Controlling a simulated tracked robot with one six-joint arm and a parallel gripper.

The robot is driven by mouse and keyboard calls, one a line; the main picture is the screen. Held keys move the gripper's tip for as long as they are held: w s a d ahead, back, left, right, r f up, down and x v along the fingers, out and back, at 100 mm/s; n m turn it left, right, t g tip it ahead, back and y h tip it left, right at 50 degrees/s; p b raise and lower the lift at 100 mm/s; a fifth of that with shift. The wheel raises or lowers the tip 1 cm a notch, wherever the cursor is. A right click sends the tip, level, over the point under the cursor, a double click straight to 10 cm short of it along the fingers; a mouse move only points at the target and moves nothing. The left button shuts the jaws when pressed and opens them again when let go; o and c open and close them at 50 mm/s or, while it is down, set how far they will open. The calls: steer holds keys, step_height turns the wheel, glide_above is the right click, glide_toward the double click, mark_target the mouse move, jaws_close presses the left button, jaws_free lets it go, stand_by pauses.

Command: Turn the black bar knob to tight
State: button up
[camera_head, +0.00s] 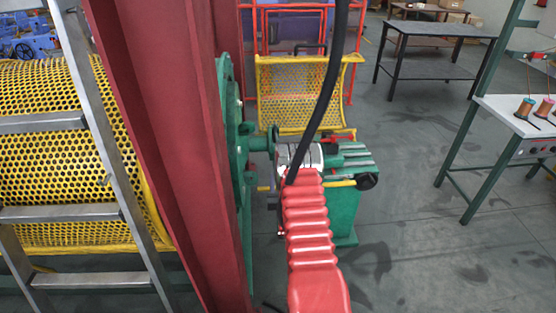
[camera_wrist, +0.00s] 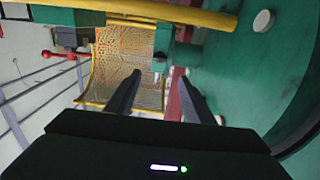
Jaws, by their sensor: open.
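A small black knob-like part (camera_head: 368,181) shows at the right side of the green machine unit (camera_head: 343,215) in the head view; I cannot tell whether it is the black bar knob or how it is set. No bar knob can be made out clearly in the wrist view. My gripper (camera_wrist: 159,76) is open in the wrist view, its two dark fingers apart with nothing held between them. In the head view my red-sleeved arm reaches to the green unit and hides part of it, and the fingers are not clear there.
A yellow bar (camera_wrist: 140,12) crosses the top of the wrist view, near a green surface (camera_wrist: 240,70). A yellow mesh guard (camera_head: 295,90) stands behind the unit. A red column (camera_head: 180,130) and a ladder (camera_head: 95,120) are at left. Floor at right is clear before the tables.

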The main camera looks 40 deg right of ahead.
steer(key=shift+w+d, duration=0.1)
steer(key=x, duration=1.3)
steer(key=shift+d, duration=0.25)
steer(key=shift+w, duration=0.15)
steer(key=shift+c, duration=0.3)
steer(key=c, duration=1)
